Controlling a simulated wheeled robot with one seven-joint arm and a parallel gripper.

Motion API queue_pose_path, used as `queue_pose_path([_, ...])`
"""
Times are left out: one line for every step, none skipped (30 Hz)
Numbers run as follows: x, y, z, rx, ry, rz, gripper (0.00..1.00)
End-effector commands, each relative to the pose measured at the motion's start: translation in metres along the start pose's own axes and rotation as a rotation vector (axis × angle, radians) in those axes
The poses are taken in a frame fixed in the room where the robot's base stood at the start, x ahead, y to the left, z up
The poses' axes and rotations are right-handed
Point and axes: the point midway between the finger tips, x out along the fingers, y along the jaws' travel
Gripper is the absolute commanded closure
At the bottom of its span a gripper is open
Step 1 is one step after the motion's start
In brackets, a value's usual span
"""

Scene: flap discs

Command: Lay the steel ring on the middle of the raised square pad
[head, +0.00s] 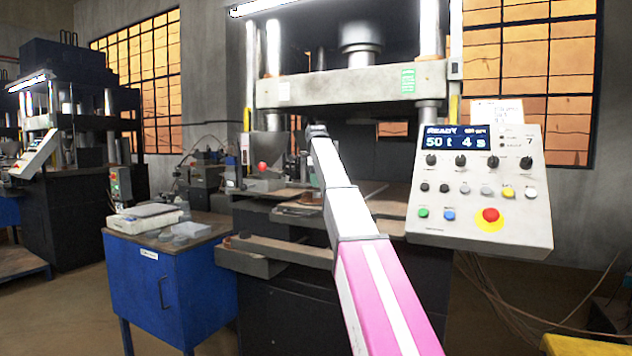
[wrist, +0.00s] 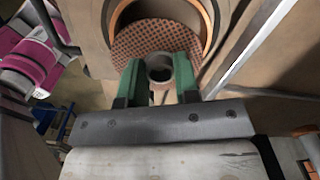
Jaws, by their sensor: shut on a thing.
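In the wrist view, my gripper (wrist: 159,76) has two green fingers shut on a small grey steel ring (wrist: 160,66). The ring sits between the fingertips with its dark hole showing. Behind it is a round reddish-brown patterned disc (wrist: 138,38), inside an orange-edged round opening. I cannot tell how far the ring is from the disc. In the head view, my arm reaches into the press, and its own links hide the gripper and ring. I cannot make out the raised square pad for sure in either view.
The press's pale crossbeam (head: 345,86) hangs above my arm between steel columns. A control panel (head: 482,190) with a red stop button stands at the right. A blue cabinet (head: 170,285) with a scale (head: 146,214) on top stands at the left.

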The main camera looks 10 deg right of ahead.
Motion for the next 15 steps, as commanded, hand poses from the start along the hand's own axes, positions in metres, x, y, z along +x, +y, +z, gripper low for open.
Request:
queue_pose_path([0.0007, 0.0001, -0.0001, 0.000, 0.000, 0.000, 0.93])
queue_pose_path([0.0010, 0.0000, 0.0000, 0.000, 0.000, 0.000, 0.93])
queue_pose_path([0.0014, 0.0001, 0.0000, 0.000, 0.000, 0.000, 0.93])
queue_pose_path([0.0017, 0.0001, 0.0000, 0.000, 0.000, 0.000, 0.93])
queue_pose_path([0.0019, 0.0001, 0.0000, 0.000, 0.000, 0.000, 0.93])
queue_pose_path([0.0023, 0.0001, 0.0000, 0.000, 0.000, 0.000, 0.93])
queue_pose_path([0.0024, 0.0001, 0.0000, 0.000, 0.000, 0.000, 0.93])
queue_pose_path([0.0025, 0.0000, 0.0000, 0.000, 0.000, 0.000, 0.93])
queue_pose_path([0.0024, 0.0000, 0.0000, 0.000, 0.000, 0.000, 0.58])
queue_pose_path([0.0024, 0.0001, 0.0000, 0.000, 0.000, 0.000, 0.48])
queue_pose_path([0.0024, 0.0001, 0.0000, 0.000, 0.000, 0.000, 0.41])
queue_pose_path([0.0024, 0.0001, 0.0000, 0.000, 0.000, 0.000, 0.41])
queue_pose_path([0.0024, 0.0001, 0.0000, 0.000, 0.000, 0.000, 0.41])
queue_pose_path([0.0024, 0.0001, 0.0000, 0.000, 0.000, 0.000, 0.41])
queue_pose_path([0.0023, 0.0001, 0.0000, 0.000, 0.000, 0.000, 0.41])
